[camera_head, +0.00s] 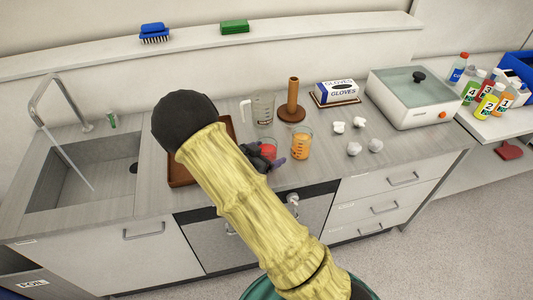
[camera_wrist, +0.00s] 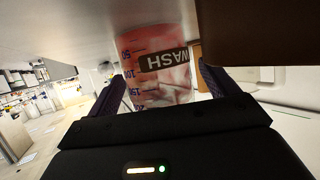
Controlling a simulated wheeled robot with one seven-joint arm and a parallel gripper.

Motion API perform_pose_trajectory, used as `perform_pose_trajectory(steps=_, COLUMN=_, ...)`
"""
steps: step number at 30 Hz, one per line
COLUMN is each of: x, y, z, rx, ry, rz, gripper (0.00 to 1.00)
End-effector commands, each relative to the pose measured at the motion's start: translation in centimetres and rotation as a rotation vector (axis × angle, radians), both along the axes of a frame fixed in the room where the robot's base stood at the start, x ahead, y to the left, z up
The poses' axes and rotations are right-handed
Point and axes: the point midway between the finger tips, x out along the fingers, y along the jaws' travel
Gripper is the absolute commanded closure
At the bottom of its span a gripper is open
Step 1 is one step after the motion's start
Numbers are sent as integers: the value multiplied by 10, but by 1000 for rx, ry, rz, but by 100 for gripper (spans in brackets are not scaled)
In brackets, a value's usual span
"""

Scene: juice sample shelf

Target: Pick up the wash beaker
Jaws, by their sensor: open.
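The wash beaker (camera_wrist: 158,92) is a clear beaker with a dark WASH label, blue volume marks and reddish contents. It fills the middle of the wrist view, where the label reads upside down. In the head view the wash beaker (camera_head: 268,147) is partly hidden by my gripper (camera_head: 265,161). My gripper is open, with one finger on each side of the beaker in the wrist view (camera_wrist: 168,80). I cannot tell whether the fingers touch the glass.
A beaker of orange liquid (camera_head: 301,146) stands just right of my gripper. A clear jug (camera_head: 262,108) and a wooden peg stand (camera_head: 292,112) are behind. A brown tray (camera_head: 180,174) is left, partly behind my arm. Crumpled white pieces (camera_head: 354,148) lie right. The sink (camera_head: 75,178) is far left.

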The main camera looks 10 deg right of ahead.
Motion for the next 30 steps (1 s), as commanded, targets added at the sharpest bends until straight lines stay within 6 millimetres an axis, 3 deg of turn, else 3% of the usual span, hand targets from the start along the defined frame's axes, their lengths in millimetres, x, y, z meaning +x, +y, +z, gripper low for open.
perform_pose_trajectory(steps=17, x=2, y=-3, z=-2, rx=0, ry=0, rz=1, gripper=14)
perform_pose_trajectory(steps=25, x=2, y=-3, z=-2, rx=0, ry=0, rz=1, gripper=64)
perform_pose_trajectory(steps=30, x=2, y=-3, z=-1, rx=-1, ry=0, rz=1, gripper=68)
